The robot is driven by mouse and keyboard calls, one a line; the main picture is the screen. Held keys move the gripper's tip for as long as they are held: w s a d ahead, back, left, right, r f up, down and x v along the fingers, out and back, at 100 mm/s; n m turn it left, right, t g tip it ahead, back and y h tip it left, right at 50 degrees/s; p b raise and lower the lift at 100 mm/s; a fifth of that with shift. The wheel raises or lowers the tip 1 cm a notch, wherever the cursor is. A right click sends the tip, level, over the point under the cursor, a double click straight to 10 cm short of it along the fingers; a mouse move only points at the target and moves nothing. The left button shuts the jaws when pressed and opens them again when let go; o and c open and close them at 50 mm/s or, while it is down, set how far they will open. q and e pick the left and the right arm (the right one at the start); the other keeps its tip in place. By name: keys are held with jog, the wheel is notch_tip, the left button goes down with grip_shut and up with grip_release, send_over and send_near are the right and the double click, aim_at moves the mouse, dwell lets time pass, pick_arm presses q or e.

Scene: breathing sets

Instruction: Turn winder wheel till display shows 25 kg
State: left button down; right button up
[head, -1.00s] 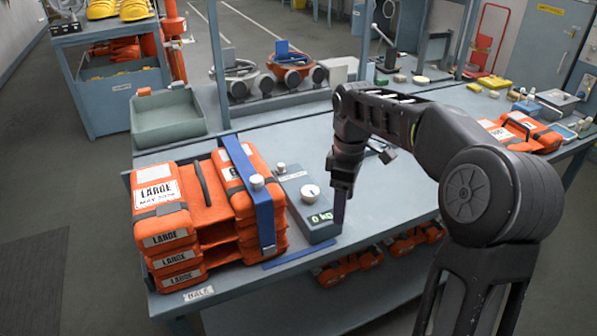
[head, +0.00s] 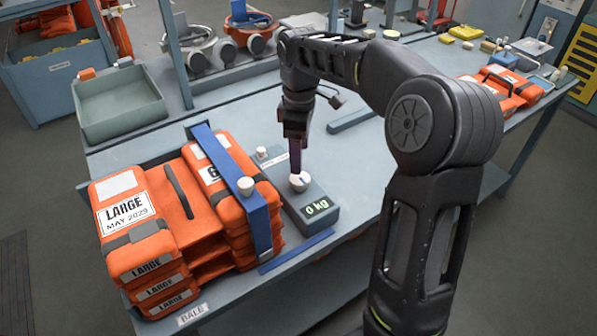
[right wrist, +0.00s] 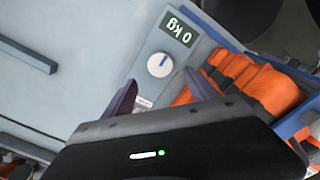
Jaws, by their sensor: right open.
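The winder wheel (head: 299,181) is a small white knob on top of a grey box (head: 318,195). The display (head: 317,207) on the box's front reads 0 kg. In the right wrist view the wheel (right wrist: 160,65) shows a dark blue mark, and the display (right wrist: 178,30) appears upside down. My right gripper (head: 297,172) points down over the wheel in the head view and hides part of it. In the right wrist view its fingers (right wrist: 162,92) are spread and empty, with the wheel ahead of the gap between them. My left gripper is out of view.
Stacked orange LARGE packs (head: 130,215) stand left of the box, with a blue strap (head: 232,180) around them. A green-grey tray (head: 118,103) sits at the back left.

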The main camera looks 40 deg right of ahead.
aim_at(300, 178)
notch_tip(300, 178, down, 8)
jog(key=shift+r+p, duration=0.2)
jog(key=shift+p, duration=0.25)
jog(key=c, duration=1.4)
